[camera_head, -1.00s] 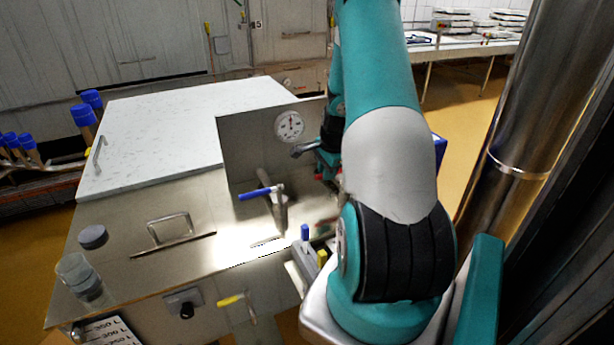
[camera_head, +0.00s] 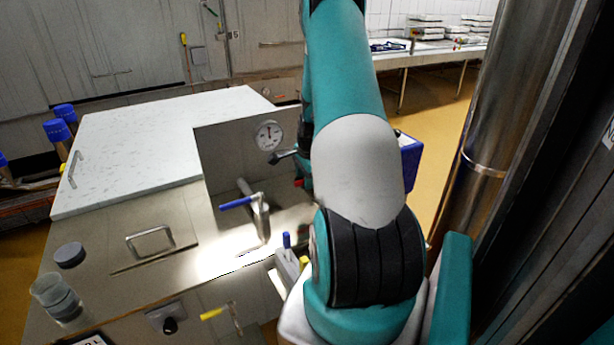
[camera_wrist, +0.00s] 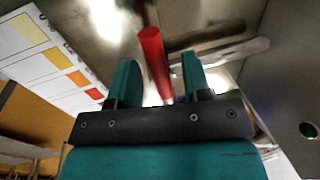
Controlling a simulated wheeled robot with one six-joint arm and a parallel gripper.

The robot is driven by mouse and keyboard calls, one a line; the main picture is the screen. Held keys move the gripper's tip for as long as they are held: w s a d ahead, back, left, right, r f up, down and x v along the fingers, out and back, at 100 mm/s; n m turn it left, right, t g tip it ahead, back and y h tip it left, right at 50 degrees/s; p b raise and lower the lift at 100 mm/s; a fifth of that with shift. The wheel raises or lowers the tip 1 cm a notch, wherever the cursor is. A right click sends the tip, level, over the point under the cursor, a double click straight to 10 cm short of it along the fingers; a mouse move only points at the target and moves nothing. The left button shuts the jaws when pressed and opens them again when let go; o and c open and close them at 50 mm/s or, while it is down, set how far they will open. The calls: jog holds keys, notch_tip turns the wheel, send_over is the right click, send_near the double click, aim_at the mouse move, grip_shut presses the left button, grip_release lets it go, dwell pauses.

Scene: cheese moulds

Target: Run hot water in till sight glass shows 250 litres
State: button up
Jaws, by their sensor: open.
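In the wrist view, my gripper (camera_wrist: 160,66) is open, with its two teal fingers on either side of a red handle (camera_wrist: 151,48). I cannot tell whether a finger touches it. In the head view my arm hides the gripper and most of this handle. The steel vat (camera_head: 190,262) carries a blue-handled lever (camera_head: 238,201), a dial gauge (camera_head: 268,135) and a yellow-handled lever (camera_head: 217,312). A level scale label (camera_head: 92,341) shows only its top edge at the bottom of the head view. No water level can be read.
A pale lid (camera_head: 150,135) covers the vat's far part. A clear cup (camera_head: 56,298) and a grey round piece (camera_head: 70,254) stand at its left edge. A steel column (camera_head: 490,150) rises at right. A colour chart (camera_wrist: 50,52) hangs left in the wrist view.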

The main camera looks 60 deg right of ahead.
notch_tip(320, 180, up, 17)
jog(key=s+a+b, duration=0.1)
jog(key=s+a, duration=0.1)
jog(key=s, duration=0.1)
dwell(1.9)
